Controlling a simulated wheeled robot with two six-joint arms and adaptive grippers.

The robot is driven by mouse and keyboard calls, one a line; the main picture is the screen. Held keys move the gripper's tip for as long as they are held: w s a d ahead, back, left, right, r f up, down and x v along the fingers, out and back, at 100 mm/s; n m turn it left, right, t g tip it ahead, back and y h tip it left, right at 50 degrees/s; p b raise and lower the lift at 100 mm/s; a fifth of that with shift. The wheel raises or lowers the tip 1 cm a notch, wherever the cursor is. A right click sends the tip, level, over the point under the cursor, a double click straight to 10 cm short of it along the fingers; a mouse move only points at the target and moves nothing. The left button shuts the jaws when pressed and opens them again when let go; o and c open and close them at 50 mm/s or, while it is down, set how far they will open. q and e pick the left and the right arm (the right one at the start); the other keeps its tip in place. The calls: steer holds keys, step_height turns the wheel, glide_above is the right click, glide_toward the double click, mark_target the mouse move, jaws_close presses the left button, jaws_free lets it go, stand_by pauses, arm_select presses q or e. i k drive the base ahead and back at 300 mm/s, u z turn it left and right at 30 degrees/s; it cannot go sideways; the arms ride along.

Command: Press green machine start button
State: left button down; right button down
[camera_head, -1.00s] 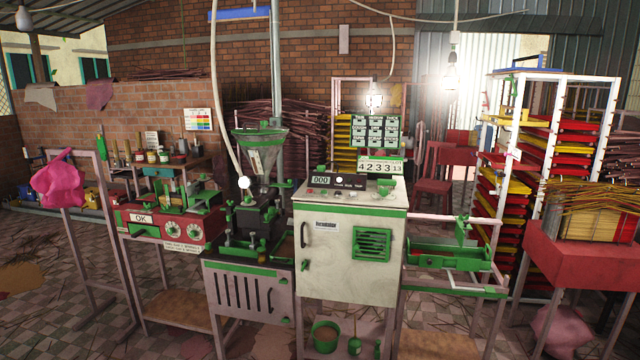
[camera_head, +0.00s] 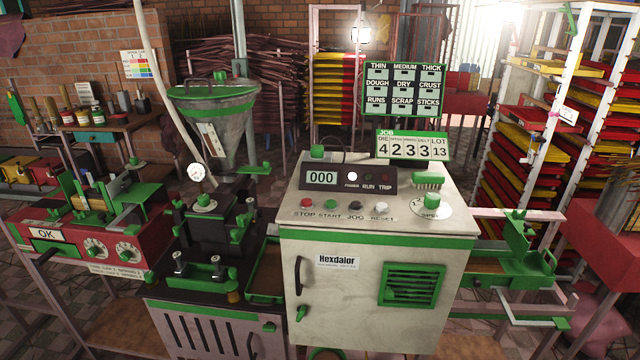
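The green machine has a white cabinet (camera_head: 330,280) with green trim and a sloped top panel. On the panel is a row of buttons labelled STOP, START, JOG and RESET. The green start button (camera_head: 330,204) is second from the left, beside the red stop button (camera_head: 306,204). The black jog button (camera_head: 355,206) and a pale reset button (camera_head: 382,208) are to its right. A dark display (camera_head: 322,178) above reads 000, with a lit lamp marked POWER. Neither of my grippers is in view.
A hopper (camera_head: 215,110) and black extruder body (camera_head: 212,225) stand left of the cabinet. A speed knob (camera_head: 431,200) is at the panel's right. A red OK unit (camera_head: 70,240) is far left; a green-trimmed rail bench (camera_head: 505,260) is right. The space before the panel is clear.

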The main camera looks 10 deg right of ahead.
mark_target(331, 203)
steer(key=u, duration=1.55)
steer(key=i, duration=1.9)
steer(key=z, duration=2.75)
